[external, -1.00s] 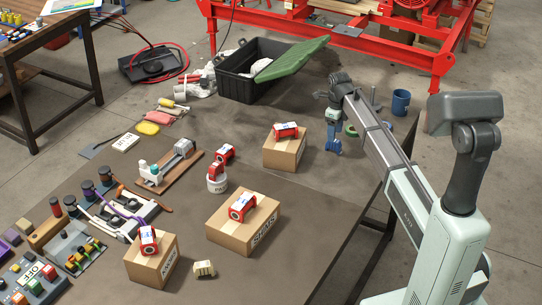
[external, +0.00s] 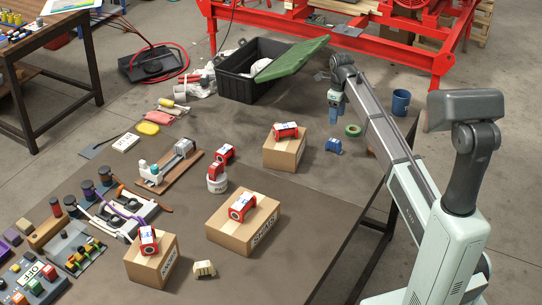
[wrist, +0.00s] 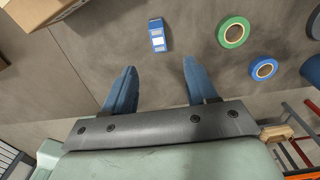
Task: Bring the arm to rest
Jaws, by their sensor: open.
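My gripper (external: 337,118) is raised above the far right part of the table, pointing down. In the wrist view its two blue fingers (wrist: 160,66) are spread apart with nothing between them. A small blue object with a white label (wrist: 158,36) lies on the table just beyond the fingertips. It also shows in the external view (external: 333,146), below my gripper and apart from it, right of a cardboard box.
Cardboard boxes (external: 284,153) with red parts on top stand left of my gripper. Tape rolls (wrist: 233,32) and a blue mug (external: 401,102) are to the right. A black crate (external: 245,84) with a green lid stands behind.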

